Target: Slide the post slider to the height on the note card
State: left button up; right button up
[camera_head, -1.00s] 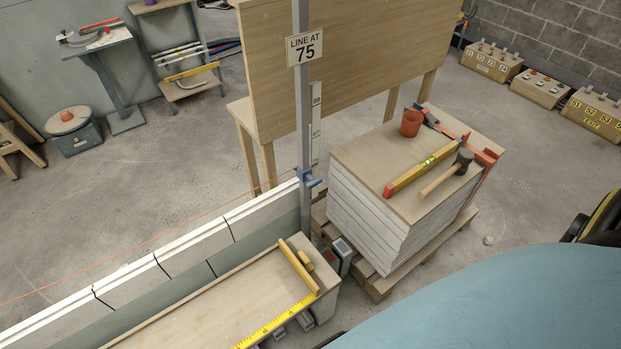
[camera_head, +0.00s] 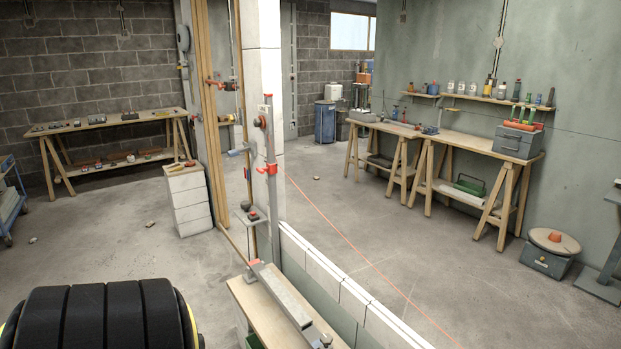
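An orange line (camera_head: 352,240) runs from near this slider down to the lower right. The note card and the post with the blue slider are outside this view. Neither of my grippers is in view.
The low white block wall (camera_head: 325,277) runs to the bottom edge, with a plank bench (camera_head: 262,310) beside it. Workbenches (camera_head: 460,146) line the right wall; another (camera_head: 105,122) stands at the left. A black ribbed object (camera_head: 95,318) fills the bottom left. The floor between is mostly clear.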

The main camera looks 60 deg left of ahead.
aim_at(270, 169)
jog(key=u, duration=2.2)
